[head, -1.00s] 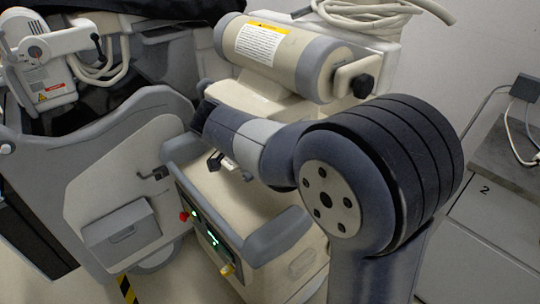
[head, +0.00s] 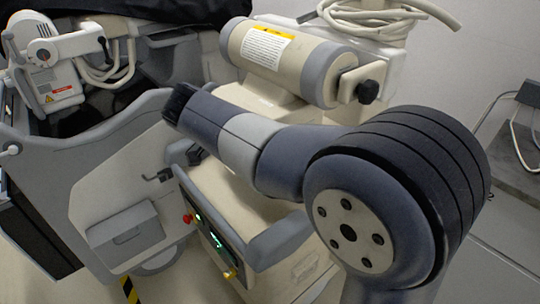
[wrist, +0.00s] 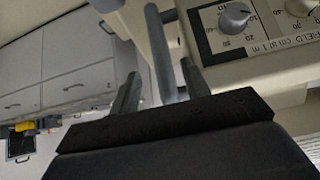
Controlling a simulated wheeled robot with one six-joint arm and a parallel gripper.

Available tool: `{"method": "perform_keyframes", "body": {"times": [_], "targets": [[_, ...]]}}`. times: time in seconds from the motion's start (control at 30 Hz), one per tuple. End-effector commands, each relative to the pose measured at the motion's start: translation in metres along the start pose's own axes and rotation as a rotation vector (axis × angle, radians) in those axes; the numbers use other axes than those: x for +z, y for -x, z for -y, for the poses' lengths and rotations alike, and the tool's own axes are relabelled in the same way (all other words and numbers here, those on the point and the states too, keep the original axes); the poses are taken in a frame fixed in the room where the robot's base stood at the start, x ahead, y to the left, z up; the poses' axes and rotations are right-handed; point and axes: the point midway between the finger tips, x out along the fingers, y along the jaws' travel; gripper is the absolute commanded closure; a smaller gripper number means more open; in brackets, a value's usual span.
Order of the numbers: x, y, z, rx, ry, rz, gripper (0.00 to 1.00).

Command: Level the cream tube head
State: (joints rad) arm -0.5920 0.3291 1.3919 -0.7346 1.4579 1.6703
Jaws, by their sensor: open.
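The cream tube head (head: 310,77) is a cylinder with grey end caps and a yellow-and-white label, at upper middle of the head view. Its axis slopes down to the right in the picture. A black knob (head: 367,92) sits on the cream bracket at its right end. In the wrist view my gripper (wrist: 160,70) is open, with a finger on each side of a grey bar (wrist: 160,45). The bar looks free of both fingers; contact cannot be told. A cream panel with dials (wrist: 232,17) and "FIELD cm at 1 m" is close on the right.
The cream cart (head: 222,205) with grey rails and lit buttons stands below the tube head. Another grey cart (head: 95,165) with a white device (head: 52,75) stands at left. Coiled cable (head: 385,14) lies at top. Cabinets (wrist: 60,85) show in the wrist view.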

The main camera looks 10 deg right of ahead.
Motion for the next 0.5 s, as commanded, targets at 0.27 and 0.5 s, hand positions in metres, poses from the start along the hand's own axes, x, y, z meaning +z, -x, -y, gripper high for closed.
{"method": "perform_keyframes", "body": {"times": [0.27,0.5], "targets": [[0.000,0.033,0.000,-0.001,0.001,0.000,0.55],[0.000,0.035,0.000,0.001,0.001,0.000,0.55]]}}
